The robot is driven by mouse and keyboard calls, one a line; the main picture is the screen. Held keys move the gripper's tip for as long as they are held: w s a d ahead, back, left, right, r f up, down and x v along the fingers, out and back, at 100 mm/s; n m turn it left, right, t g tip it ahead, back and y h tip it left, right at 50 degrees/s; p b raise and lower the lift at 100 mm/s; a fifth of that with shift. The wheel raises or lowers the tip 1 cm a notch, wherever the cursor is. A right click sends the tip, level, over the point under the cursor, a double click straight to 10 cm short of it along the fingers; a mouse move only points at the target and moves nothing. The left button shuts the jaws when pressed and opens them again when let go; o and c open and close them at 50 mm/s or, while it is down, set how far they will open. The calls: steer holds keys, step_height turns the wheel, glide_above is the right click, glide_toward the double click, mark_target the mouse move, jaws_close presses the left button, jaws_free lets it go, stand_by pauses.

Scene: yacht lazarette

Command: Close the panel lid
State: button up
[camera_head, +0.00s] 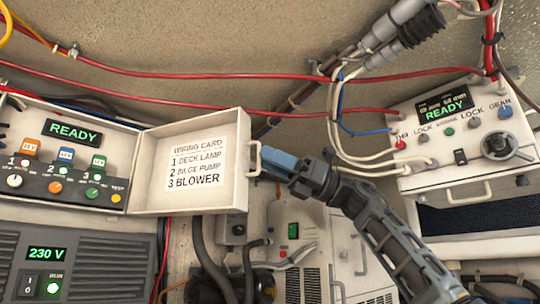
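The panel lid (222,196) is a white, shallow, boxy door at the left, standing open to the right of its control panel (40,197). A printed wiring card (197,163) is on its inner face, listing deck lamp, bilge pump and blower. A small pale handle (255,158) sticks out from the lid's right edge. My gripper (270,160), with blue fingertips, comes from the lower right and is at this handle. I cannot tell whether it touches or holds the handle, as the far finger is hidden.
The open panel shows a green READY display (73,131), switches and knobs. A grey 230 V unit (75,265) sits below. A white control box (455,140) is at the right. Red cables (200,76) cross the wall above; dark hoses (205,255) hang below the lid.

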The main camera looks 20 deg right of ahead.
steer(key=shift+a+r, duration=0.1)
steer(key=shift+a, duration=0.15)
jaws_close()
stand_by(1.4)
